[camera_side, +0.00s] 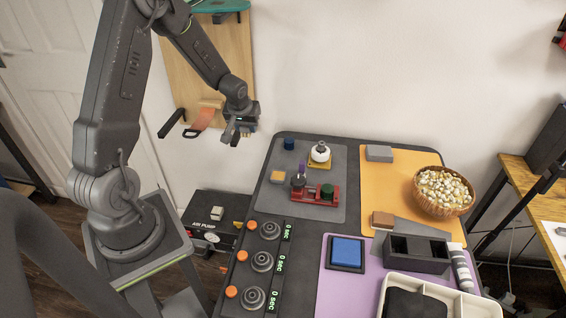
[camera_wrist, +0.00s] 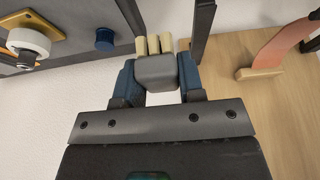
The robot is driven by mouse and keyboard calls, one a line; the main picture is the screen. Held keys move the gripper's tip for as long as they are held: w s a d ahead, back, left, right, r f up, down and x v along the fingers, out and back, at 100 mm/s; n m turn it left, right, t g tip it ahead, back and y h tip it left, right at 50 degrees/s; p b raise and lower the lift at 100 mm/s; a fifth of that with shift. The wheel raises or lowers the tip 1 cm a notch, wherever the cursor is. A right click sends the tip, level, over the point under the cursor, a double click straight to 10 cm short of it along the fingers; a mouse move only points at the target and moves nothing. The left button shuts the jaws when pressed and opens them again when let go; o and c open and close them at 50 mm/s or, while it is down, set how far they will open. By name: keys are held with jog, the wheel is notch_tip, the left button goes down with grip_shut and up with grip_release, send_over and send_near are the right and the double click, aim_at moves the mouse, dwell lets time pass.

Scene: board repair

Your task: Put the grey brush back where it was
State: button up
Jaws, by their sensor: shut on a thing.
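The grey brush (camera_wrist: 157,73), a grey block with several cream bristle tufts, is between the two blue fingers of my gripper (camera_wrist: 158,78) in the wrist view. The fingers are shut on its sides and the bristles point away from my gripper. In the side view my gripper (camera_side: 239,130) is in the air, left of the table's back left corner and in front of the lower right part of the wooden wall board (camera_side: 212,72). The brush is too small and hidden there to make out clearly.
An orange strip tool (camera_side: 203,118) and black bars are on the wall board, close to my gripper. The dark table (camera_side: 262,205) carries a grey mat (camera_side: 335,158) with a red fixture (camera_side: 318,195), and a bowl (camera_side: 443,192). A grey block (camera_side: 378,153) lies on the orange mat.

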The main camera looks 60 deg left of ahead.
send_over(284, 160)
jog(key=s, duration=0.1)
jog(key=f, duration=0.7)
jog(key=shift+d, duration=0.4)
jog(key=shift+f, duration=2)
jog(key=shift+f, duration=0.15)
jog(key=o, duration=0.9)
